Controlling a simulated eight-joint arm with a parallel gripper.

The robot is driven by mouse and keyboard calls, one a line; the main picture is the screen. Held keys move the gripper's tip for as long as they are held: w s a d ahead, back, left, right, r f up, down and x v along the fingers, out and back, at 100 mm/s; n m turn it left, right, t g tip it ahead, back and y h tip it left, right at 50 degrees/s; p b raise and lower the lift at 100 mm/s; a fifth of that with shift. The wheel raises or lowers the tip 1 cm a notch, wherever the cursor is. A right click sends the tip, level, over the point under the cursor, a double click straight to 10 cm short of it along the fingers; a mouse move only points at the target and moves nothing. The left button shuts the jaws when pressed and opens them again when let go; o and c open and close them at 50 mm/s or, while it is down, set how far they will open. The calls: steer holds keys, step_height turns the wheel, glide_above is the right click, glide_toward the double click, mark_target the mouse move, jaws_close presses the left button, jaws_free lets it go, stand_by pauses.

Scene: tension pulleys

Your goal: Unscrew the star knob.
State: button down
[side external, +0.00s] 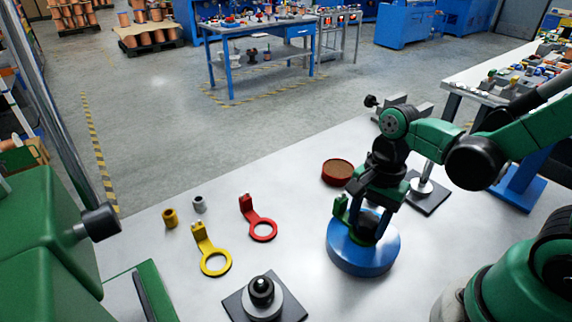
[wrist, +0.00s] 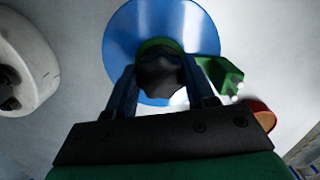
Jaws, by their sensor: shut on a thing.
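The dark star knob (wrist: 162,78) sits between my gripper's two fingers in the wrist view, with a green ring behind it over the round blue base (wrist: 205,35). My gripper (wrist: 165,88) is shut on the knob. In the side view my gripper (side external: 368,226) points down over the blue base (side external: 362,262), and its fingers largely hide the knob. A green bracket (side external: 341,208) stands up beside the fingers; it also shows right of them in the wrist view (wrist: 222,74).
A red ring piece (side external: 262,230) and a yellow one (side external: 215,264) lie left. A brass bushing (side external: 170,218) and grey bushing (side external: 199,205) stand beyond. A black-topped post (side external: 261,291) is at the front, a round red container (side external: 337,172) behind, and a metal stand (side external: 423,186) right.

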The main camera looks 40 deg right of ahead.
steer(key=n, duration=0.3)
steer(key=shift+n, duration=0.4)
steer(key=n, duration=0.4)
steer(key=shift+g+h, duration=0.3)
steer(key=shift+g, duration=0.1)
steer(key=n, duration=0.6)
steer(key=shift+n+h, duration=0.3)
steer(key=shift+h, duration=0.1)
steer(key=shift+c, duration=1.1)
jaws_free()
